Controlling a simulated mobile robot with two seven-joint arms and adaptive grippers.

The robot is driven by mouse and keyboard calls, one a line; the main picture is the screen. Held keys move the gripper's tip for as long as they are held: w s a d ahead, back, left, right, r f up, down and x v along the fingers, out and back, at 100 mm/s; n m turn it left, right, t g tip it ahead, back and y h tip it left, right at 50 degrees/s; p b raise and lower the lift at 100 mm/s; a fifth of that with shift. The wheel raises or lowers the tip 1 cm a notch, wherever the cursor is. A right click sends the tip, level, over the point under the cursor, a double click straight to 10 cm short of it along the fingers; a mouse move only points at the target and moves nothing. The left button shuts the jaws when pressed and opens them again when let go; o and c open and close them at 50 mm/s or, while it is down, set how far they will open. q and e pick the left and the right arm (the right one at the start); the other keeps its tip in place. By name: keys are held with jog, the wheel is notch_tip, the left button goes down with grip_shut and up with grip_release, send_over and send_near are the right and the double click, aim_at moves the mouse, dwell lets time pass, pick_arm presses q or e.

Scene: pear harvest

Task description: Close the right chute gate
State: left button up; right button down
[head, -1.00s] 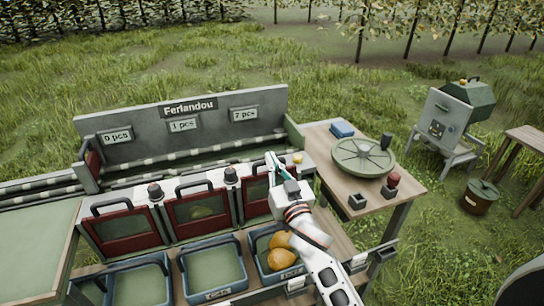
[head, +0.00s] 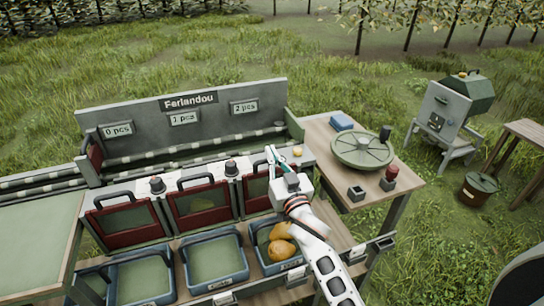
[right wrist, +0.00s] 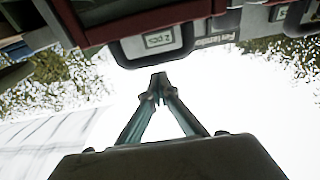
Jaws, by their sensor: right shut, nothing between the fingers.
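The right chute gate (head: 257,193) is a dark red frame with a dark handle, partly hidden behind my right gripper and arm. My right gripper (head: 271,151) is shut and empty, above and beside the gate's handle. In the right wrist view the shut fingertips (right wrist: 158,84) point at a rounded grey handle (right wrist: 125,54) on a red bar (right wrist: 150,16); a "2 pcs" sign shows within the handle. A small gap seems to lie between fingertips and handle; contact cannot be told. How far the gate is lowered is unclear. My left gripper is out of view.
The middle gate (head: 200,207) and left gate (head: 125,222) stand alongside. Blue bins sit below; the right bin (head: 262,262) holds yellow-orange pears. A side table (head: 325,150) at right carries a round green disc (head: 362,150), a blue block and a red-topped button.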

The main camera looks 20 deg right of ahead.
jog(key=s, duration=1)
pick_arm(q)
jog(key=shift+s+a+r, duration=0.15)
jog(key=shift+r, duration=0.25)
pick_arm(e)
jog(key=s+f+n+g+y, duration=0.1)
jog(key=s+f+g, duration=0.3)
jog(key=s+f, duration=0.6)
jog(key=s+f+n+g+y, duration=0.1)
jog(key=s+f+n+g, duration=0.2)
jog(key=s+f, duration=0.8)
notch_tip(320, 180, down, 8)
jog(key=shift+s+a+r+g, duration=0.15)
jog(key=shift+s+a+g, duration=0.1)
jog(key=shift+g, duration=0.65)
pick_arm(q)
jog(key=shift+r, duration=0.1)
